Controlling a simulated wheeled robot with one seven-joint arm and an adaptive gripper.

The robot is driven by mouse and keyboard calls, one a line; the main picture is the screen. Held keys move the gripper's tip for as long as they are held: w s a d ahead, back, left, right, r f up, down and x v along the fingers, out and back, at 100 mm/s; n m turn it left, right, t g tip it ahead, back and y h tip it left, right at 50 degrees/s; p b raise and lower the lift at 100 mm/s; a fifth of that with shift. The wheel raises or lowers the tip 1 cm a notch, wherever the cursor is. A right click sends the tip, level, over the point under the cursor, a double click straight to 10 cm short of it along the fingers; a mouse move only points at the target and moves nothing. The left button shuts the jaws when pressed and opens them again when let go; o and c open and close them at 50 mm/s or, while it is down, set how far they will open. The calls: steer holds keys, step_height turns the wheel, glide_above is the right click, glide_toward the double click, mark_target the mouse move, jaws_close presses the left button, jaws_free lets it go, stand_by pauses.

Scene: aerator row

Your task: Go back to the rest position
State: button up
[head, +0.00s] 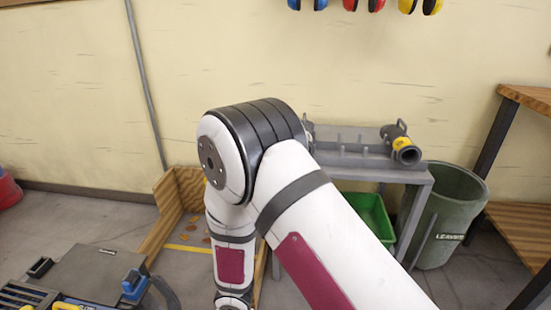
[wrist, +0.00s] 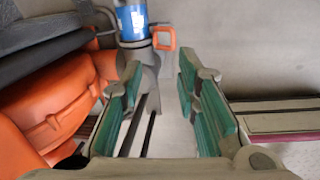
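In the wrist view my gripper (wrist: 160,85) is open, its two green-padded fingers spread well apart. Nothing is held between them. Beyond the fingertips is a grey fitting (wrist: 148,60) with a blue band and an orange square ring beside it; I cannot tell its distance. In the head view my arm bends over the middle of the picture, and my gripper is hidden or out of frame below.
An orange machine body (wrist: 55,110) is close on the left in the wrist view. In the head view, a grey bench (head: 375,172) stands behind my arm, with a green crate (head: 372,215) below and a leaves bin (head: 447,215) beside it. A machine (head: 95,275) is front left.

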steer(key=w+d+r+m+t+h, duration=0.1)
steer(key=w+d+r+m, duration=0.3)
steer(key=r, duration=0.3)
steer(key=w+d+r+m+h, duration=0.1)
steer(key=d+r+m, duration=0.2)
steer(key=d+r, duration=0.35)
steer(key=w+d+r+m+t, duration=0.1)
steer(key=w+d+r+m, duration=0.25)
steer(key=r, duration=0.45)
steer(key=s+d+r+m+h, duration=0.1)
steer(key=s+d+r+m, duration=0.2)
steer(key=d+r+m, duration=0.5)
steer(key=s+d+r+m+g, duration=0.1)
steer(key=s+d+r+m, duration=0.75)
steer(key=s+r, duration=0.3)
steer(key=s+r+m+g+y, duration=0.1)
steer(key=s+r+m+y, duration=0.1)
steer(key=s+m, duration=0.95)
steer(key=s+r+n+t+p, duration=0.1)
steer(key=r+n+t+p, duration=0.1)
steer(key=r+p, duration=1.3)
steer(key=s+d+r+n+t+p, duration=0.1)
steer(key=s+r+n+p, duration=0.1)
steer(key=r+p, duration=1.3)
steer(key=shift+s+d+r+t, duration=0.2)
steer(key=shift+r+t, duration=0.2)
steer(key=shift+r, duration=0.4)
